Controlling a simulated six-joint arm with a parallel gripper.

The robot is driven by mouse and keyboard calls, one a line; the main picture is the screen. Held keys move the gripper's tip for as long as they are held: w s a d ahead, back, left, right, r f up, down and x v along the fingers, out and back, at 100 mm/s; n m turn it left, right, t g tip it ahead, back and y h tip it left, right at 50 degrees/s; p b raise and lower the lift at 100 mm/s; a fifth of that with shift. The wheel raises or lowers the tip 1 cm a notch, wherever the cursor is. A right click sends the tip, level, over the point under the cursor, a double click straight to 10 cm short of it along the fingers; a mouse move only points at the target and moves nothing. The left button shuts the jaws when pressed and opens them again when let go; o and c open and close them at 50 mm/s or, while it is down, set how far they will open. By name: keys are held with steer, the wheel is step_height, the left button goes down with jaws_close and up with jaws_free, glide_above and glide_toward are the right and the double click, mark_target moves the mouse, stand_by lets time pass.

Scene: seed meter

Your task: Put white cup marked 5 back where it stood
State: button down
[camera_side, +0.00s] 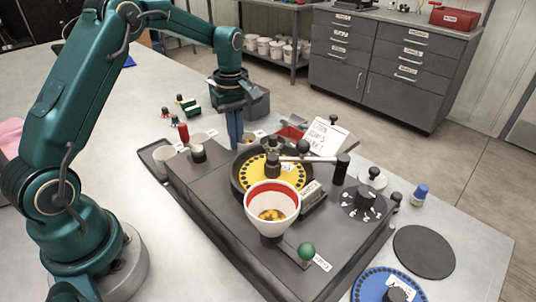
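My gripper (235,143) points straight down with its blue fingers at the far side of the grey machine. A small pale cup (248,138) with something brownish in it shows just right of the fingertips. It is partly hidden by the fingers, and I cannot tell whether they touch or hold it. No number 5 can be read on any cup.
A white hopper with a red inner band (272,199) holds orange seeds at the front of the machine. A blue plate (372,282) and black disc (424,251) lie front right.

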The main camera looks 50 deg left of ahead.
steer(key=shift+r, duration=1.2)
steer(key=shift+r, duration=0.15)
steer(key=shift+r, duration=1.35)
steer(key=shift+r, duration=0.1)
steer(key=w+a+n, duration=0.2)
steer(key=a+n, duration=0.1)
steer(key=a, duration=0.6)
steer(key=shift+t, duration=0.3)
steer(key=shift+d+f, duration=0.2)
steer(key=shift+f, duration=3)
steer(key=shift+f, duration=0.55)
steer(key=c, duration=1)
jaws_free()
